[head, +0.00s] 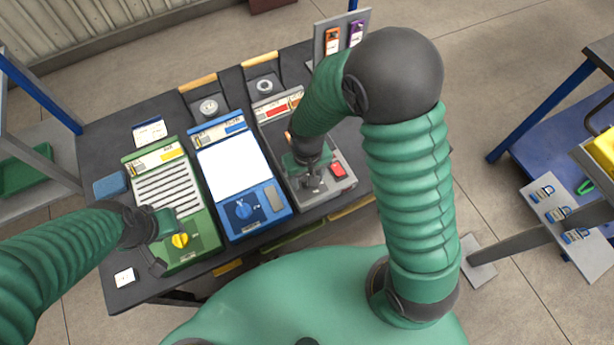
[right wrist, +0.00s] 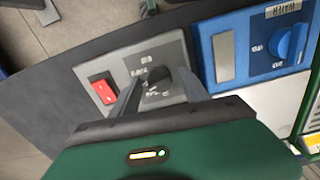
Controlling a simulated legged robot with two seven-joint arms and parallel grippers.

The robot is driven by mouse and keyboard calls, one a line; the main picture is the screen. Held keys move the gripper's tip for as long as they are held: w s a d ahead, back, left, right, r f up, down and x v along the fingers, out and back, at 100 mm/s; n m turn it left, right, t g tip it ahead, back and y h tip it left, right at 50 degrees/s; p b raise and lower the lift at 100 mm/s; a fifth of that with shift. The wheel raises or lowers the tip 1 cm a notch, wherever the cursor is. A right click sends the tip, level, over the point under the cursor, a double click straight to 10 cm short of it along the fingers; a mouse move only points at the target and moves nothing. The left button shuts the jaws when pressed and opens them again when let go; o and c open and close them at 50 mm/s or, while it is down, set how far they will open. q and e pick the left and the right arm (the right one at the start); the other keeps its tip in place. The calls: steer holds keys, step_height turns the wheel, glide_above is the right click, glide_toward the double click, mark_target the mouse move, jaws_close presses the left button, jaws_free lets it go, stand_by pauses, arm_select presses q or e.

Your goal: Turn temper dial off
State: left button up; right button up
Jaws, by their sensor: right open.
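A dark dial (right wrist: 158,79) sits on the front panel of the grey unit (right wrist: 134,62), with small position labels around it. This grey unit (head: 335,187) is the rightmost of three on the dark bench in the head view; its name label is not readable. My right gripper (head: 313,180) is over that panel. In the right wrist view, its fingers (right wrist: 157,70) are open, one on each side of the dial; contact cannot be told. My left gripper (head: 157,267) is low by the green unit's front edge, its jaw opening unclear.
A red switch (right wrist: 102,91) is beside the dark dial. The blue unit (head: 240,180) has a blue dial (head: 243,210); the green unit (head: 170,195) has a yellow dial (head: 180,240). A blue sponge-like block (head: 110,185) lies on the bench (head: 100,150) at left.

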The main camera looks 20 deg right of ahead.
jaws_close()
steer(key=shift+n, duration=0.3)
steer(key=shift+r+n+p, duration=0.2)
steer(key=shift+n+p, duration=0.95)
steer(key=shift+n, duration=0.05)
steer(key=n+p, duration=0.2)
steer(key=n, duration=0.2)
steer(key=shift+n+p, duration=0.3)
steer(key=shift+p, duration=0.1)
steer(key=n+p, duration=0.2)
steer(key=n, duration=0.2)
steer(key=shift+f+n+p, duration=0.1)
steer(key=shift+n+p, duration=1.05)
steer(key=shift+n, duration=0.95)
